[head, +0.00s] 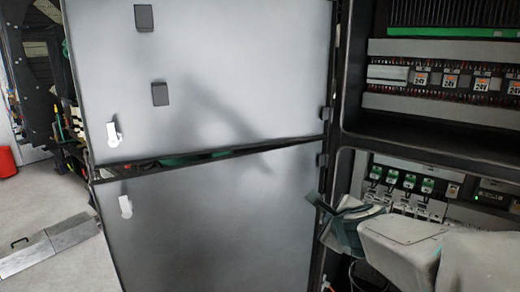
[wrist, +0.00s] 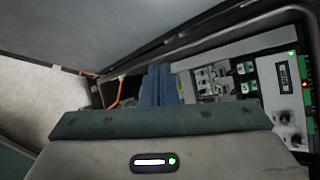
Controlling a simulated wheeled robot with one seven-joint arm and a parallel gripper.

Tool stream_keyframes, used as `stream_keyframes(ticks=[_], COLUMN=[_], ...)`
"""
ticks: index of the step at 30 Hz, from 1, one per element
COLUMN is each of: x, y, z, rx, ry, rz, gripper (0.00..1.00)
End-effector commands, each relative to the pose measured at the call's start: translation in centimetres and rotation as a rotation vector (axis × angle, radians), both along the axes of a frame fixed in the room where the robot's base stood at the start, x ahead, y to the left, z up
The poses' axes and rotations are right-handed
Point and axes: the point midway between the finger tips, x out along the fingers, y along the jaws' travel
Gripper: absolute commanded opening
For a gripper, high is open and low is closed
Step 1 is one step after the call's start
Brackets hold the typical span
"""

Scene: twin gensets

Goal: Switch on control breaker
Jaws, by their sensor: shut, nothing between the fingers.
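The control breaker is not marked out by any label I can read. A row of small breakers and green-topped modules (head: 402,180) sits in the lower right cabinet bay in the head view. In the wrist view, white breakers (wrist: 212,80) show just right of the fingers, with green modules beside them. My gripper (head: 343,214) is in front of the lower bay's left side, left of the breaker row. In the wrist view, its blue fingers (wrist: 157,70) are together with nothing between them. I see no contact with a breaker. My arm hides the lower part of the bay.
Two grey cabinet doors, upper (head: 215,70) and lower (head: 215,225), stand open at left. An upper bay holds a row of orange-labelled relays (head: 452,81). A control panel with knobs (wrist: 285,95) is at right in the wrist view. A red object (head: 6,162) stands far left.

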Motion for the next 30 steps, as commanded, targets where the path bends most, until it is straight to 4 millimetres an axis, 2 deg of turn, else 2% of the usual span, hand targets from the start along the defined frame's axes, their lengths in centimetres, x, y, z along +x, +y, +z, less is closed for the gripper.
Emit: stream_keyframes(ticks=[3,6,9,13,18,21,24,30], x=[-2.9,-5.9,-9.3,-14.0,-19.2,-21.1,-22.2,-22.5], y=[3.0,5.0,6.0,6.0,4.1,2.9,2.0,1.7], z=[-0.6,-1.9,-3.5,-5.8,-8.0,-8.6,-8.9,-9.0], rx=[-0.247,-0.46,-0.668,-0.924,-1.182,-1.271,-1.316,-1.336], ry=[0.035,0.076,0.124,0.203,0.319,0.374,0.409,0.422], rz=[0.301,0.559,0.813,1.135,1.485,1.618,1.693,1.721], gripper=[0.0,0.0,0.0,0.0,0.0,0.0,0.0,0.0])
